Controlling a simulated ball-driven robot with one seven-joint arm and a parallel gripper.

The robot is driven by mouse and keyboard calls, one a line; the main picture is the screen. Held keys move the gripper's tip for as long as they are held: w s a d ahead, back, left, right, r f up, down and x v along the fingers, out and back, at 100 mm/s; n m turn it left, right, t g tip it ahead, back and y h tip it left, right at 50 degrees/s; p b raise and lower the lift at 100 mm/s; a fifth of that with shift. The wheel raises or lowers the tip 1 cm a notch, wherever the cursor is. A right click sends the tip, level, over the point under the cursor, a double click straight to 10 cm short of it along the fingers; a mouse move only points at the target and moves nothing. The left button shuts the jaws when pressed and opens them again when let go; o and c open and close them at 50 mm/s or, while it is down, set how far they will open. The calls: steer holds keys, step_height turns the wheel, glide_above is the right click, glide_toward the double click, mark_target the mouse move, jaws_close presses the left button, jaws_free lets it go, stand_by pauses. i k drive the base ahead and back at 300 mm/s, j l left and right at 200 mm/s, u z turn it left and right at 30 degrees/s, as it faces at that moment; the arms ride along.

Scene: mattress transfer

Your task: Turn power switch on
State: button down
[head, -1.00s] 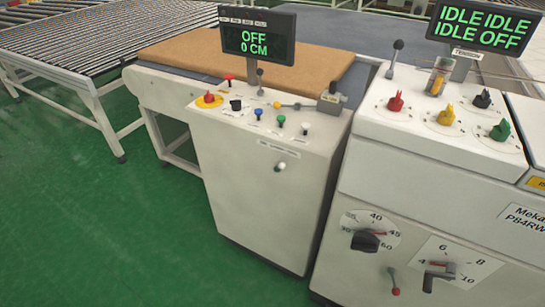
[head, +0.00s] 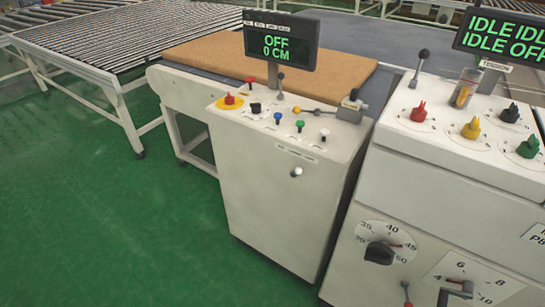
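A white control console (head: 265,215) stands in the middle of the head view. Its top carries a red knob on a yellow disc (head: 230,99), a black knob (head: 256,107), and small red, blue, green and white controls. A pale knob (head: 296,171) sits on its front face below a small label (head: 297,152). I cannot read which control is the power switch. The display (head: 280,40) above the console reads "OFF" and "0 CM". My gripper is not in view.
A second white machine (head: 400,180) with dials and coloured knobs stands close on the right; its display (head: 503,33) shows IDLE and OFF. A brown mattress (head: 205,57) lies behind the console. A roller conveyor (head: 80,40) is at the upper left. Green floor (head: 100,220) is clear at the left.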

mark_target(229, 100)
steer(key=i+j+u, duration=0.1)
steer(key=i+j, duration=0.15)
steer(key=j, duration=0.2)
steer(key=i+j, duration=0.25)
steer(key=j, duration=0.15)
steer(key=i+j+u, duration=0.15)
steer(key=j, duration=0.25)
steer(key=i, duration=0.1)
